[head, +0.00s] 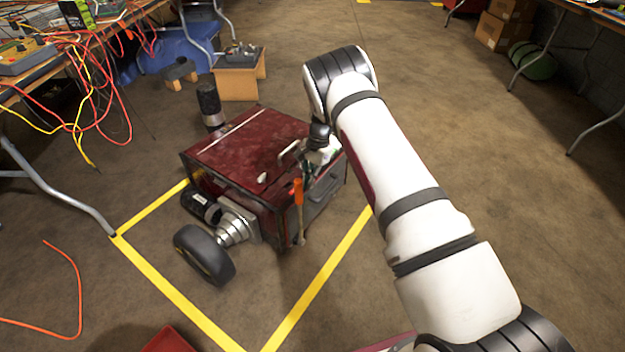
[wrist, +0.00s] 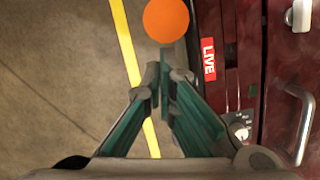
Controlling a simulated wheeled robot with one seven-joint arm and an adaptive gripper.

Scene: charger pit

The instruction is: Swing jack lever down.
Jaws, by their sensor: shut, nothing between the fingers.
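The jack lever has an orange grip (head: 298,190) and a thin rod below it. It stands roughly upright at the near right corner of the dark red cart (head: 250,150). In the wrist view its orange end (wrist: 166,20) shows as a round disc, seen nearly end-on. My gripper (wrist: 165,78) is shut and empty, its fingertips just below the disc in that picture. Whether they touch the lever cannot be told. In the head view my gripper (head: 306,175) is small and dark, close to the right of the orange grip, partly hidden by my wrist.
A wheel (head: 205,254) sticks out at the cart's near left. Yellow floor tape (head: 325,275) surrounds the cart.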

